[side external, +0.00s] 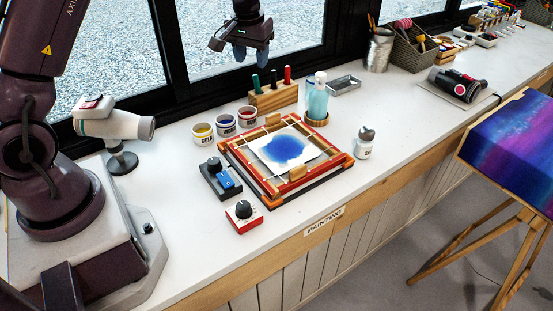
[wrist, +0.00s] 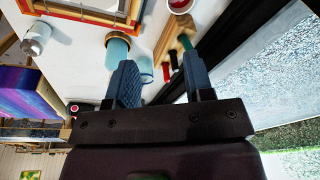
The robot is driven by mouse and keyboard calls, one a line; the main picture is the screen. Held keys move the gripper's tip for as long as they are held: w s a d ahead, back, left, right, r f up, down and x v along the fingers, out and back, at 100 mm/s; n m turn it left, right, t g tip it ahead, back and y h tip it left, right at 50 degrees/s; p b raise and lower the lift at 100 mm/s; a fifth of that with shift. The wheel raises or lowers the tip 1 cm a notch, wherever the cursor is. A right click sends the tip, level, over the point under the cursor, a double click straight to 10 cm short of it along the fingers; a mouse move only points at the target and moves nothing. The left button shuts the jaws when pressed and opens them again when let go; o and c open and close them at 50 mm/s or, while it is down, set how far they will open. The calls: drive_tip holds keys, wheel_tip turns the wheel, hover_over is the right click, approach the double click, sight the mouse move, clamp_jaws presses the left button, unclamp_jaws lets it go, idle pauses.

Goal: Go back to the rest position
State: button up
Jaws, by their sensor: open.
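My gripper (side external: 239,53) hangs high above the back of the counter, in front of the window in the side external view. In the wrist view my gripper (wrist: 160,82) shows two blue fingers spread apart with nothing between them. It is apart from everything on the counter. Below it stand the wooden block with green, black and red markers (side external: 272,94) and the teal bottle (side external: 316,100) on a wooden coaster. The bottle also shows in the wrist view (wrist: 118,48).
A wooden frame (side external: 237,150) holds white cloth with a blue patch. Paint pots (side external: 225,126), a white-labelled jar (side external: 364,145), a black control box (side external: 217,180) and a red knob box (side external: 243,215) surround it. A lamp-like white device (side external: 118,126) stands left. The window frame (side external: 170,45) runs behind.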

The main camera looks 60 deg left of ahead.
drive_tip(key=s+d+r+m+t, duration=0.1)
drive_tip(key=s+d+r, duration=0.3)
drive_tip(key=s, duration=0.4)
drive_tip(key=s+d+r+m+t+h, duration=0.1)
drive_tip(key=s+d+r+m, duration=0.2)
drive_tip(key=s+d+r, duration=0.2)
drive_tip(key=s+d+r+m+t, duration=0.2)
drive_tip(key=s+d+r, duration=0.2)
drive_tip(key=s+d, duration=0.4)
drive_tip(key=shift+s+r+h, duration=0.3)
drive_tip(key=shift+s, duration=1.75)
